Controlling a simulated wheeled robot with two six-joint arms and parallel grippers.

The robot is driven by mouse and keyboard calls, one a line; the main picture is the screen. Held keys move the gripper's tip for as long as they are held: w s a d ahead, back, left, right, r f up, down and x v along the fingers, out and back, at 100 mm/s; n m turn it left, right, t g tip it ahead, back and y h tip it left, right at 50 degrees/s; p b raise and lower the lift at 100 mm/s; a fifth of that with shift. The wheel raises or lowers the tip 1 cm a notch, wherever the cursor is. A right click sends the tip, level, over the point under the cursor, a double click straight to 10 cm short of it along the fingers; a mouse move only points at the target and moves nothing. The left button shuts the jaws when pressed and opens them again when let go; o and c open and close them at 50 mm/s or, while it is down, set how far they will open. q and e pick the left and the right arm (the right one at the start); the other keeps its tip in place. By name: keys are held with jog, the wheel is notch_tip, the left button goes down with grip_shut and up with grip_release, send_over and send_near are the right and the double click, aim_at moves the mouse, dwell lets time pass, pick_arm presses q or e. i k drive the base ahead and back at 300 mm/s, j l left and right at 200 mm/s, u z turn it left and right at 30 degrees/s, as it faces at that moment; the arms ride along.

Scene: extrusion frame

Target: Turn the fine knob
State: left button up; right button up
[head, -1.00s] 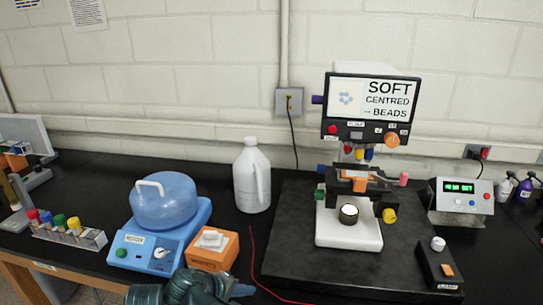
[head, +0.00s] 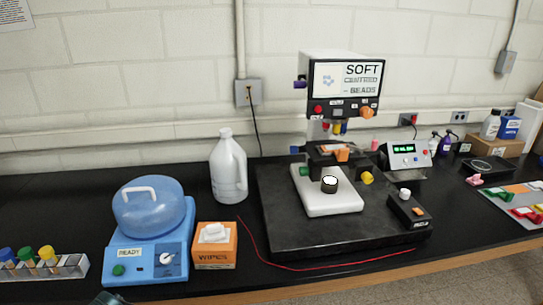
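A microscope with a screen head (head: 345,84) stands on a black slab on the bench. The screen reads "SOFT CENTRED BEADS". It carries several coloured knobs: an orange one (head: 368,113) and a red one (head: 318,110) on the head's front, a purple one (head: 299,84) at the head's left, a yellow one (head: 367,178) right of the stage and a green one (head: 304,171) left of it. I cannot read which is the fine knob. Neither gripper shows; only a sliver of my arm is at the bottom edge.
A blue mixer (head: 150,245), an orange wipes box (head: 215,250) and a white jug (head: 229,170) stand left of the slab (head: 330,240). A small black control box (head: 409,210) sits on its right. A red wire (head: 300,268) runs along the front.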

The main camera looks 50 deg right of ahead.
aim_at(294, 150)
jog(key=z, duration=1.75)
jog(key=u, duration=0.1)
